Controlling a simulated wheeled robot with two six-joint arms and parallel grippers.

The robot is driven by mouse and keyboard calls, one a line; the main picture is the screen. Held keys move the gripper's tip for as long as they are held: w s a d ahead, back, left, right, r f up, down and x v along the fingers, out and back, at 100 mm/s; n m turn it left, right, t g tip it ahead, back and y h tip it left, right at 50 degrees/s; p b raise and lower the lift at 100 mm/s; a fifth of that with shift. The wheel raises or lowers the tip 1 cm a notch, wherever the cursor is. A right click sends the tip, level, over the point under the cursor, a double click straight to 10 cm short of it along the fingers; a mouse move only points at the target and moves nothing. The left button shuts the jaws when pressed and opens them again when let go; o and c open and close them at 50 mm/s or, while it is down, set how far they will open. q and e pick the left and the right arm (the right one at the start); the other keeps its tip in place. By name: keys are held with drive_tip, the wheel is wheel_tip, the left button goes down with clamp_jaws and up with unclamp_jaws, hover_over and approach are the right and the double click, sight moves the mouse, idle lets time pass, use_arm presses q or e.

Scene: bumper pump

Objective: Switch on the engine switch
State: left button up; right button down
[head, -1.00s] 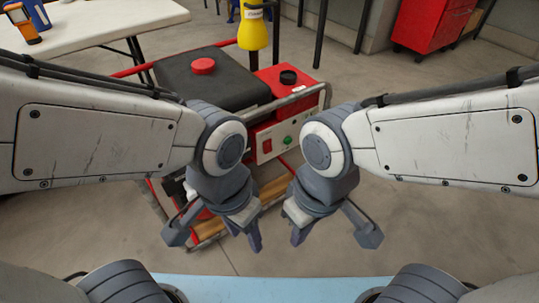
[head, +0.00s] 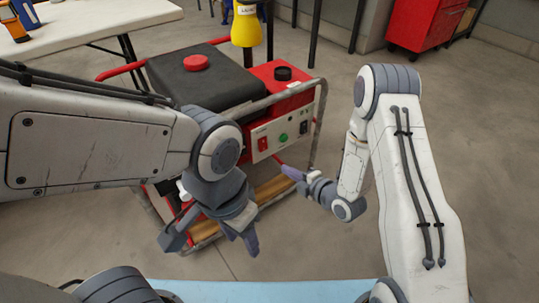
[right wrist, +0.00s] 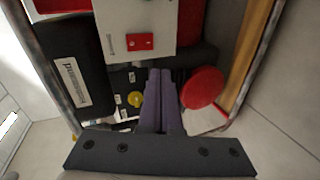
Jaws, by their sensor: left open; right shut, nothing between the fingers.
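The red and black generator (head: 215,85) stands on the floor in a tubular frame. The red engine switch (head: 263,144) sits on its white front panel (head: 290,128), left of a green button. In the right wrist view the red switch (right wrist: 140,41) is just above and left of my fingertips. Whether it is on cannot be told. My right gripper (head: 287,170) is shut and empty, in front of and below the panel, apart from the switch. It also shows in the right wrist view (right wrist: 160,72). My left gripper (head: 210,240) is open and empty, low in front of the frame.
The grey frame bar (head: 318,125) runs along the right of the panel. A yellow bottle (head: 246,25) stands behind the generator. A white table (head: 90,22) is at the back left and a red cabinet (head: 422,25) at the back right. The floor at right is clear.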

sight(264, 149)
drive_tip(key=shift+s+d+f+n+t+y, duration=0.25)
drive_tip(key=shift+s+d+t, duration=0.15)
drive_tip(key=shift+d+t, duration=0.2)
drive_tip(key=shift+s+d+f+n+t+y, duration=0.15)
drive_tip(key=shift+s+d+t+y, duration=0.15)
drive_tip(key=shift+d+t, duration=0.25)
drive_tip(key=shift+a, duration=0.1)
drive_tip(key=b+x, duration=0.2)
drive_tip(key=x, duration=0.4)
drive_tip(key=b+x, duration=0.3)
drive_tip(key=x, duration=0.3)
drive_tip(key=shift+w+a+f, duration=0.15)
drive_tip(key=shift+w+f, duration=0.1)
drive_tip(key=shift+w, duration=0.05)
drive_tip(key=shift+w+a+b, duration=0.3)
drive_tip(key=shift+w, duration=0.2)
